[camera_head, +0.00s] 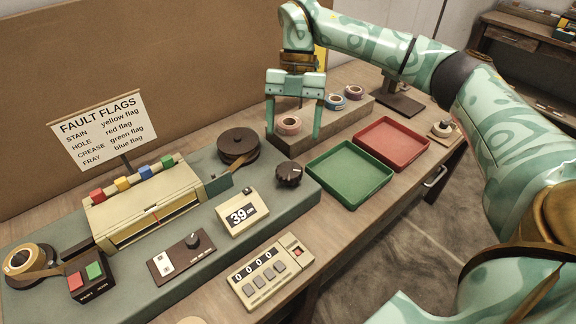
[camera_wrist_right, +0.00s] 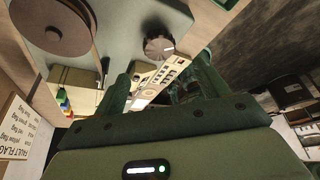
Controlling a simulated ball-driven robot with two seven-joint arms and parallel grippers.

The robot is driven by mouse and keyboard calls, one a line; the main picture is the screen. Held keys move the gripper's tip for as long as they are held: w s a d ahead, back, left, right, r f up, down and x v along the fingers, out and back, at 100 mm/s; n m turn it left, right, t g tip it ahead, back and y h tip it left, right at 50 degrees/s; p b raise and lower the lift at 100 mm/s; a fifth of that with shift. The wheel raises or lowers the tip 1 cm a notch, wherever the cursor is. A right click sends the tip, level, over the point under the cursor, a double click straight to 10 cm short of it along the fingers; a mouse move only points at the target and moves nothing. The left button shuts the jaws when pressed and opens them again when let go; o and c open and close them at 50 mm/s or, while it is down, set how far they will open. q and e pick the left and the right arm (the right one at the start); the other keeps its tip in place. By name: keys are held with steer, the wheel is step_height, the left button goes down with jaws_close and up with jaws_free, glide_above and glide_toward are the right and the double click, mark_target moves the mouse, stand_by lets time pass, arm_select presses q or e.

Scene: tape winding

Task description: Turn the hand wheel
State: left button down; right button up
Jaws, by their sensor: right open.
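The hand wheel (camera_head: 289,174) is a dark, ridged knob on the right end of the grey-green machine base. It also shows in the right wrist view (camera_wrist_right: 158,46), where a pale mark is on its face. My right gripper (camera_head: 293,132) is open, with its two green fingers pointing down. In the head view it hangs above and behind the hand wheel, apart from it, in front of the tape rolls. In the wrist view the wheel appears beyond the fingertips (camera_wrist_right: 160,82). Nothing is held between the fingers. My left gripper is out of view.
A dark brown reel (camera_head: 238,143) stands left of the wheel. A counter reading 39 (camera_head: 242,213) is in front. Green (camera_head: 348,174) and red (camera_head: 391,143) trays lie to the right. Tape rolls (camera_head: 289,125) sit on a wooden block behind.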

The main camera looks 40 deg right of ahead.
mark_target(290, 169)
steer(key=b+x, duration=0.2)
steer(key=x, duration=0.7)
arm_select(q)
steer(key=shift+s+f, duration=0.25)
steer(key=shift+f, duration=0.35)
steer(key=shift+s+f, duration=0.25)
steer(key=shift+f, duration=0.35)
arm_select(e)
steer(key=c, duration=1)
